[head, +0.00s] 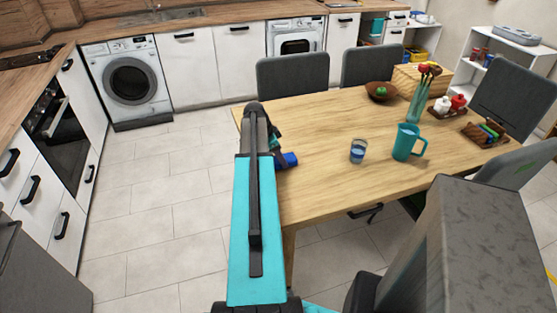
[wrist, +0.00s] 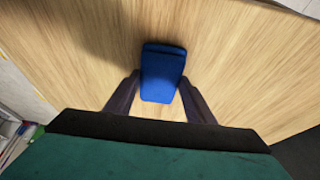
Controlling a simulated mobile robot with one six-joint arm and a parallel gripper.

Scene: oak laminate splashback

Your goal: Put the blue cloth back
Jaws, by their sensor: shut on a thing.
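The blue cloth (wrist: 163,72) is a small folded block between the two fingers of my gripper (wrist: 160,97) in the wrist view, over the wooden table. My gripper is shut on it. In the head view the cloth (head: 287,160) shows as a blue patch at the left edge of the table (head: 330,190), beside my arm. My arm hides most of the gripper there. I cannot tell whether the cloth touches the table top.
A glass of blue liquid (head: 358,150) and a teal jug (head: 407,142) stand right of the cloth. A brown bowl (head: 381,92), a vase (head: 418,103) and a dark tray (head: 485,135) stand farther off. Grey chairs (head: 293,77) surround the table. The floor at left is clear.

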